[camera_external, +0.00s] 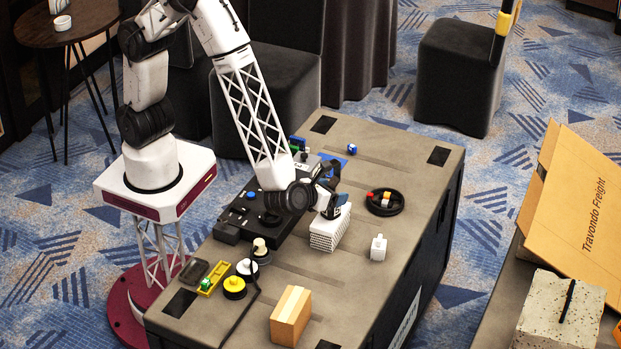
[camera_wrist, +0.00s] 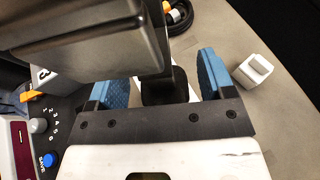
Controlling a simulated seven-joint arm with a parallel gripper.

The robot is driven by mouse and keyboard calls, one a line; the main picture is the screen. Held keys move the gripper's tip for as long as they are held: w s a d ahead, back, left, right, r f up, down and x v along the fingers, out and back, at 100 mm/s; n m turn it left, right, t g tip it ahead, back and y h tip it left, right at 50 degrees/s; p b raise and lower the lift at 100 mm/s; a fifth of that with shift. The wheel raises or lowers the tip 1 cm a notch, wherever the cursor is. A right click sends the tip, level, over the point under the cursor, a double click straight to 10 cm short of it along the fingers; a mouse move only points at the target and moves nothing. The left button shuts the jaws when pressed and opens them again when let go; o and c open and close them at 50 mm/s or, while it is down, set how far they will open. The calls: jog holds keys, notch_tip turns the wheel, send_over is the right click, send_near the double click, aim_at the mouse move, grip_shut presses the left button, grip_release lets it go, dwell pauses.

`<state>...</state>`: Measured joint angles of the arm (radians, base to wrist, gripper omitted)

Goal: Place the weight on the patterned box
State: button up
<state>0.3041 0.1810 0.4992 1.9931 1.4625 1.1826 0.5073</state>
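The patterned box (camera_external: 328,232), white with fine dark lines, stands upright on the grey case top in the external view. My gripper (camera_external: 334,205) is directly over or beside its upper end; contact is unclear. In the wrist view, the blue fingers of my gripper (camera_wrist: 162,85) are spread apart. A dark stem-like piece (camera_wrist: 165,88) shows between them, with small gaps on both sides. A large grey metallic block (camera_wrist: 90,42) adjoins it and hides much of the view; whether this is the weight is unclear.
A white block with a knob (camera_external: 378,249) stands right of the patterned box. A round black tray (camera_external: 385,209) holds small coloured items. A control panel (camera_external: 240,215) lies left. A cardboard box (camera_external: 290,318) and a yellow round object (camera_external: 234,288) stand in front. The far right top is mostly clear.

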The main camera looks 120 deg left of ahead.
jog(key=shift+r, duration=0.15)
jog(key=v, duration=1.2)
dwell(0.4)
jog(key=shift+s+a, duration=0.1)
dwell(0.5)
jog(key=s+a+r+n+g+h, duration=0.5)
jog(key=s+a+r+n, duration=0.55)
jog(key=s+r, duration=0.2)
jog(key=s+a+r+n+t+h, duration=0.1)
jog(key=s+r+n+h, duration=0.1)
jog(key=s+n, duration=0.2)
jog(key=s+a+r+n+h, duration=0.1)
jog(key=s+r+n+h, duration=0.2)
jog(key=s, duration=0.6)
jog(key=s+a+r+n+t+h, duration=0.1)
jog(key=s+r+n+h, duration=0.1)
jog(key=s, duration=0.5)
jog(key=r+n, duration=0.1)
jog(key=n, duration=0.1)
jog(key=shift+s+n+t+h, duration=0.3)
jog(key=shift+s+n+h, duration=0.05)
jog(key=shift+h, duration=0.05)
